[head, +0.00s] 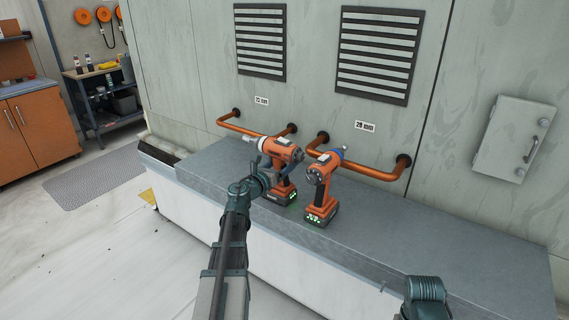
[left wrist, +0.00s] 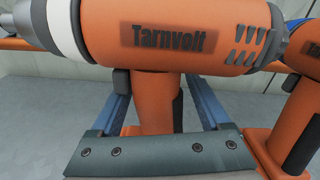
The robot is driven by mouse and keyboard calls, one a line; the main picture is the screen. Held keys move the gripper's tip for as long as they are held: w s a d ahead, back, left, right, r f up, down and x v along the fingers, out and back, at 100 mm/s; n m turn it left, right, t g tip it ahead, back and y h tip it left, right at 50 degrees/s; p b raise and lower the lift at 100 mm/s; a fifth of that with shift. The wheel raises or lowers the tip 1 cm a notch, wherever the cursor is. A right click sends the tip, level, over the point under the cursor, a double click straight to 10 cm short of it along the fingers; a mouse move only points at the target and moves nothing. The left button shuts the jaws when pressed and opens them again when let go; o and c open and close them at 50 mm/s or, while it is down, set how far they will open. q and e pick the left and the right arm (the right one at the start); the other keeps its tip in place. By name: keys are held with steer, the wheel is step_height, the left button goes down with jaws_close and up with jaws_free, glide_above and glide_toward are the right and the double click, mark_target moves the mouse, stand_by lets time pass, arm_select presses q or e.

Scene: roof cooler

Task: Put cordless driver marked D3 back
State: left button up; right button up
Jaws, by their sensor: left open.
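Two orange cordless drivers stand upright on the grey ledge (head: 400,240); no D3 mark is legible on either. The left driver (head: 282,150) has a grey-white nose pointing left. It fills the left wrist view (left wrist: 190,35), with "Tarnvolt" on its body. My left gripper (head: 266,172) is at its handle. In the left wrist view the blue fingers (left wrist: 160,105) stand open on either side of the handle, with gaps visible. The right driver (head: 322,180) stands close beside it, and part of it shows in the left wrist view (left wrist: 300,95). Its battery has green lights.
Copper pipes (head: 375,172) run along the wall behind the drivers, below two vents (head: 378,55) and small labels (head: 365,126). A wall box (head: 512,140) hangs at right. The ledge right of the drivers is clear. A cabinet (head: 38,128) and shelf stand far left.

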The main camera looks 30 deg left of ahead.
arm_select(q)
steer(key=shift+r, duration=0.2)
steer(key=s, duration=1.2)
steer(key=shift+a, duration=0.45)
steer(key=shift+f, duration=0.1)
